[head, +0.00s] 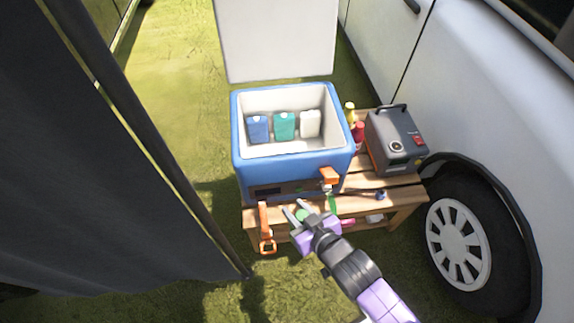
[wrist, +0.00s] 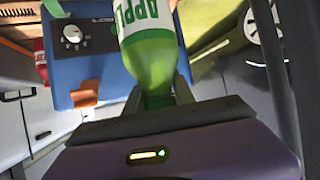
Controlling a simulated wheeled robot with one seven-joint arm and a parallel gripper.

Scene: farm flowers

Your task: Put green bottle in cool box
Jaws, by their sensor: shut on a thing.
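The green bottle (wrist: 150,60), with a white label reading "APPLE", is held between the fingers of my gripper (wrist: 158,90) in the wrist view. In the head view my gripper (head: 296,208) is low in front of the cool box, with a bit of green between its fingers; most of the bottle is hidden there. The blue cool box (head: 290,163) stands on a wooden bench with its white lid (head: 278,40) raised open. Inside are a blue, a teal and a white pack along the back. Its blue front also shows in the wrist view (wrist: 100,68).
The wooden bench (head: 400,186) also bears a grey machine (head: 390,140) and yellow and red bottles (head: 357,125) right of the box. An orange-handled tool (head: 266,240) hangs at the bench's front left. A dark cloth (head: 100,170) is at left, a white vehicle (head: 470,110) at right.

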